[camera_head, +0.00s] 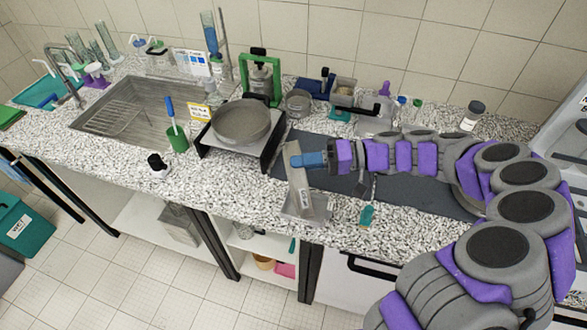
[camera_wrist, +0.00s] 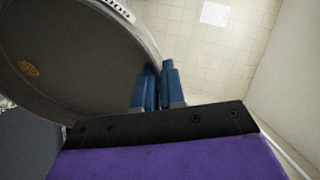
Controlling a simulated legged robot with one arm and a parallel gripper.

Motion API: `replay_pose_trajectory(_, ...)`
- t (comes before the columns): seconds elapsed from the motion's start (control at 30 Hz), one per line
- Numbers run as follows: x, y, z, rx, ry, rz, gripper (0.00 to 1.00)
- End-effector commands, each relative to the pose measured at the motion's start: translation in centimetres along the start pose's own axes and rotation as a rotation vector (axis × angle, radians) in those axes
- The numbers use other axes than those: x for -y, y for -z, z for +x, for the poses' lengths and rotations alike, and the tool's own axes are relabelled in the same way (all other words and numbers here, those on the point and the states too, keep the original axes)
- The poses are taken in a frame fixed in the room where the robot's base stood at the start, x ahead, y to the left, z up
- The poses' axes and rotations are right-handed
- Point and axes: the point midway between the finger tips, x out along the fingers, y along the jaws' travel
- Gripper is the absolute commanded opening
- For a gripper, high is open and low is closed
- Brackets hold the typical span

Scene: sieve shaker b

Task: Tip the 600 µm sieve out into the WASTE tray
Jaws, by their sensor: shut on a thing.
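My gripper (camera_head: 302,160) is above the front of the counter, its blue fingers shut on the rim of a round metal sieve (camera_head: 294,165). In the head view the sieve stands steeply on edge and shows as a narrow grey band. The wrist view shows its curved rim and grey mesh disc (camera_wrist: 70,60) with a small orange mark, beside the blue fingers (camera_wrist: 158,80).
A wide grey pan (camera_head: 242,122) sits on a black and white stand (camera_head: 225,152) just left of the sieve. A green-framed device (camera_head: 260,78) stands behind. A dark mat (camera_head: 400,190) lies under my arm.

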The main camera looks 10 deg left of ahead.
Motion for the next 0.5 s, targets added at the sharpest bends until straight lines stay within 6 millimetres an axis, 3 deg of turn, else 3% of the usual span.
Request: replay_pose_trajectory(0.5,-1.4,0.2,-4.6,-0.076,0.222,0.032,0.00)
